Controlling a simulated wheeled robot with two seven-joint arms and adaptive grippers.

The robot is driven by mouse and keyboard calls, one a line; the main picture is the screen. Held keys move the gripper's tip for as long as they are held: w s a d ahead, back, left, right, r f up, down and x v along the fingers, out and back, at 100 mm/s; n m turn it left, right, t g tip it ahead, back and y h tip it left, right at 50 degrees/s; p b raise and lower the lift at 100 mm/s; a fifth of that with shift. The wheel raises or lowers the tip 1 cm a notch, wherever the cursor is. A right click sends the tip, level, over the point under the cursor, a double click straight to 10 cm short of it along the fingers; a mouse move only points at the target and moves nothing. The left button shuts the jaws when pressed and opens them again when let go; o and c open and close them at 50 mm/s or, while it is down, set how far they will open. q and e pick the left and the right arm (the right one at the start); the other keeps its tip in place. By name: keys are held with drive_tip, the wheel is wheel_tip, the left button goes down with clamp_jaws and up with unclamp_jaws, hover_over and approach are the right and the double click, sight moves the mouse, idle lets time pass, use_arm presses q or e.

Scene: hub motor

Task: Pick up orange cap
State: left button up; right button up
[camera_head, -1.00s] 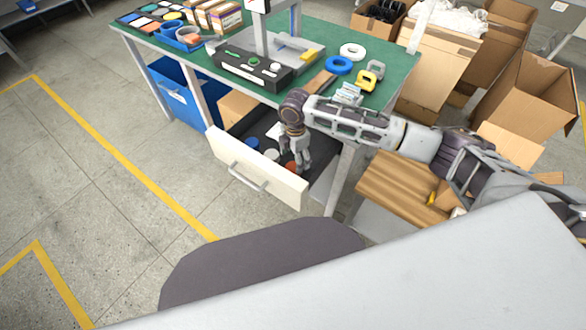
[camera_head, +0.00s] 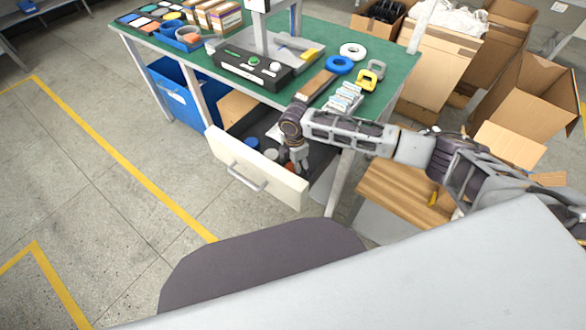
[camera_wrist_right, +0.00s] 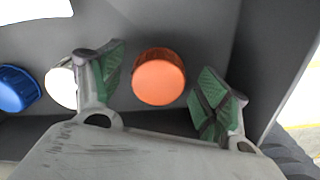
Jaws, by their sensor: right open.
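The orange cap (camera_wrist_right: 159,78) is round and sits in the open drawer (camera_head: 240,172), in the right wrist view between my gripper's fingers. My right gripper (camera_wrist_right: 163,88) is open, with green-padded fingers on either side of the cap. I see a gap on each side, so it does not hold the cap. In the head view my right gripper (camera_head: 297,160) reaches down into the drawer and largely hides the cap. My left gripper is not in view.
A white cap (camera_wrist_right: 62,84) and a blue cap (camera_wrist_right: 17,88) lie left of the orange cap. The drawer front (camera_head: 285,188) and side wall (camera_wrist_right: 290,60) border the gripper. The green-topped table (camera_head: 392,75) stands above the drawer, holding tape rolls and boxes.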

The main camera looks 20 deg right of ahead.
drive_tip(key=c, duration=0.7)
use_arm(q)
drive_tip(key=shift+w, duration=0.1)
use_arm(e)
drive_tip(key=shift+c, duration=0.8)
drive_tip(key=shift+r, duration=0.1)
